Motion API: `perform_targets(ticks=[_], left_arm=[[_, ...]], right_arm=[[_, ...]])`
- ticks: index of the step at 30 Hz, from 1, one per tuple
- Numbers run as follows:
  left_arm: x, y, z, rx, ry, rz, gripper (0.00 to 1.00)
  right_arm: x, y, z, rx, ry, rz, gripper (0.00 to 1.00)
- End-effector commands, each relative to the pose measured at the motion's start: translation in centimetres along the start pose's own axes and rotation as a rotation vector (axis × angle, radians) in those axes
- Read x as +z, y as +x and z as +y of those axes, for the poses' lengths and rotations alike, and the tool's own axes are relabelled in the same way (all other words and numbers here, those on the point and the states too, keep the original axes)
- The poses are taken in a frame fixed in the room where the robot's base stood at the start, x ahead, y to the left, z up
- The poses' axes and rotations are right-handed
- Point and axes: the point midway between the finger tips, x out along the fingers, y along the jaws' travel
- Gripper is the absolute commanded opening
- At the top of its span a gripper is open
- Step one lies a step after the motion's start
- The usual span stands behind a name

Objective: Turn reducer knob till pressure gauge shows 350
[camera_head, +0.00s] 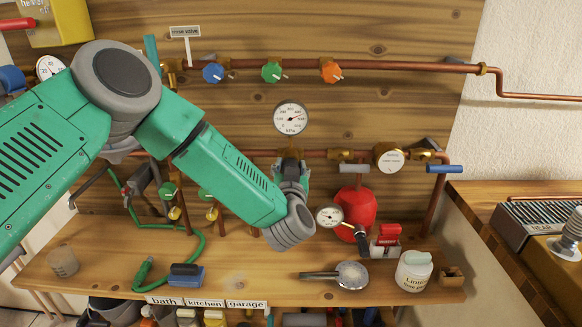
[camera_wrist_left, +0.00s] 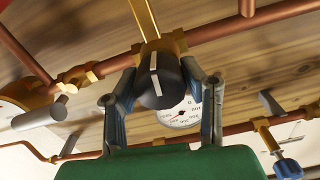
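The black reducer knob (camera_wrist_left: 160,82) with a white stripe sits on a brass fitting of the copper pipe. My left gripper (camera_wrist_left: 159,72) has a finger on each side of the knob, and the fingertips appear to touch it. The gauge needle points right and slightly up; the numbers are too small to read surely. In the wrist view the gauge (camera_wrist_left: 182,112) is partly covered by the knob. My right gripper is not in view.
Blue (camera_head: 213,73), green (camera_head: 271,72) and orange (camera_head: 331,72) valve knobs line the upper pipe. A red vessel (camera_head: 357,208) and a small gauge (camera_head: 329,215) stand close right of my wrist. A shower head (camera_head: 351,275) and white tub (camera_head: 414,271) are on the bench.

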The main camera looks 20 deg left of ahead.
Motion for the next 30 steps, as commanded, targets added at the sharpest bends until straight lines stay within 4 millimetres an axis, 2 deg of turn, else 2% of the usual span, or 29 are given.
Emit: perform_targets(ticks=[1, 2, 14, 20, 30], left_arm=[[0.0, 0.0, 0.0, 0.000, 0.000, 0.000, 0.14], [0.0, 0.0, 0.0, 0.000, 0.000, 0.000, 0.06], [0.1, -0.1, 0.0, 0.002, -0.047, 0.000, 0.07], [0.1, -0.1, 0.0, 0.002, -0.162, 0.000, 0.07], [0.3, 0.0, -0.1, 0.001, -0.468, -0.001, 0.07]], right_arm=[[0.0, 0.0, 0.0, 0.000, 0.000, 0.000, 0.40], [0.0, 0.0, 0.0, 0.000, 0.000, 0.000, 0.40], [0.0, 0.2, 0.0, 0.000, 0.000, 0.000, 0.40], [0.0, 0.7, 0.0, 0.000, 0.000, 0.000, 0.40], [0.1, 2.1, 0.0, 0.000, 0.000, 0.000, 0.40]])
